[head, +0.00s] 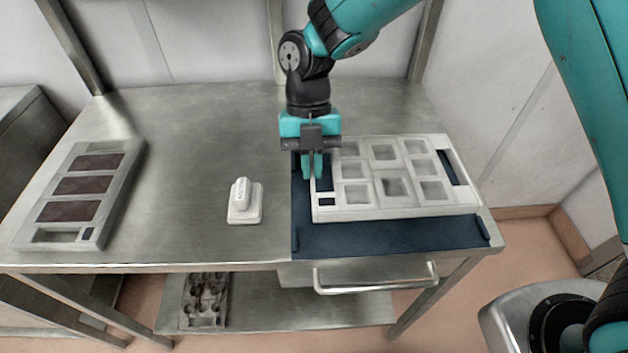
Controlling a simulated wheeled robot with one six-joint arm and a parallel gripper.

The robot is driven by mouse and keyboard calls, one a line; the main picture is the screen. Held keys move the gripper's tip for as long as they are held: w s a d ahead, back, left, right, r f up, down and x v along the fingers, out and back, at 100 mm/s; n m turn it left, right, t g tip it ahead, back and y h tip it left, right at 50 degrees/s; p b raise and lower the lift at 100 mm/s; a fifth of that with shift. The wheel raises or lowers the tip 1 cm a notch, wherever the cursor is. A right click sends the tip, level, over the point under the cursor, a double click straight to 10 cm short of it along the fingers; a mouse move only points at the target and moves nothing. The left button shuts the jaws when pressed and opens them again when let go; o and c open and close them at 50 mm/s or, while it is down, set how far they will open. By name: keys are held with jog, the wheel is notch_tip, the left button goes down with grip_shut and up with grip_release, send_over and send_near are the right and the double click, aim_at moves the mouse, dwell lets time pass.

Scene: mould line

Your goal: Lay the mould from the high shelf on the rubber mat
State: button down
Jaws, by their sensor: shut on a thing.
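The mould (408,201) is a pale grey tray with several square cavities and dark blue openings at its two ends. In the head view it lies over the dark blue rubber mat (390,237) on the right of the table. My gripper (313,170) points down and is shut on the mould's left end. My fingers hide part of that edge. The mould looks level and within the mat's left and right edges. I cannot tell whether its underside touches the mat all along.
The steel table (190,215) carries another grey mould (104,214) with brown-filled cavities at left. A small white block-like object (243,202) stands mid-table, left of the mat. A dark-filled mould (205,300) lies on the lower shelf (300,312). A drawer handle (375,278) juts out in front.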

jog(key=shift+f+p, duration=0.35)
jog(key=shift+f, duration=2.4)
jog(key=c, duration=1.3)
grip_release()
jog(key=shift+o, duration=0.2)
